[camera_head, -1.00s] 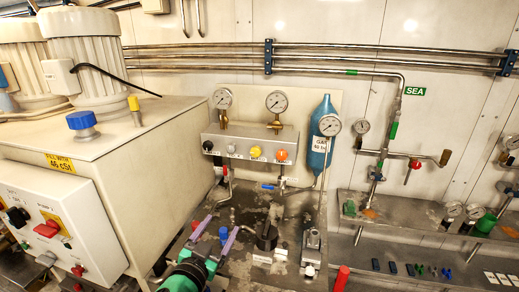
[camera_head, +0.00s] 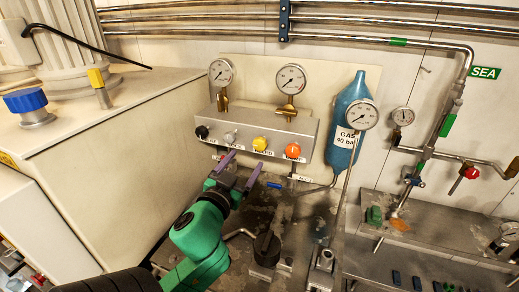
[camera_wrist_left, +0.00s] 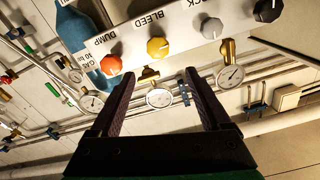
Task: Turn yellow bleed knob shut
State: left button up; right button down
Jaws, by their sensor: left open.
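The yellow bleed knob (camera_head: 260,144) is on the front of a grey valve panel (camera_head: 297,129), between a grey knob (camera_head: 231,136) and an orange dump knob (camera_head: 293,150). My left gripper (camera_head: 243,163) is just below the panel in the head view, with its two purple fingers apart and empty. In the left wrist view, the yellow knob (camera_wrist_left: 158,47) lies ahead of the gap between the open fingertips (camera_wrist_left: 159,76), not between them. The BLEED label is beside it. My right gripper is not in view.
A black knob (camera_head: 201,132) is at the panel's left end. Two gauges (camera_head: 221,72) stand above it. A blue gas bottle (camera_head: 350,120) and another gauge (camera_head: 361,115) are to the right. A black-handled valve (camera_head: 266,246) stands below. A large cabinet (camera_head: 130,150) bounds the left.

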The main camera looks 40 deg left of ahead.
aim_at(259, 144)
pick_arm(q)
jog(key=x, duration=0.7)
jog(key=p+x, duration=0.1)
jog(key=x, duration=0.2)
jog(key=shift+w+f, duration=0.35)
jog(key=shift+w, duration=0.05)
jog(key=shift+w+a, duration=0.2)
jog(key=shift+w, duration=0.1)
jog(key=shift+w+f, duration=0.15)
jog(key=shift+w, duration=0.05)
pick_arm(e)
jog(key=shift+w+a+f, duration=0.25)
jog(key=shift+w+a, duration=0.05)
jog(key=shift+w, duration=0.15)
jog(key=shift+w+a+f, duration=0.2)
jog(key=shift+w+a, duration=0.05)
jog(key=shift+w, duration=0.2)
pick_arm(q)
grip_shut()
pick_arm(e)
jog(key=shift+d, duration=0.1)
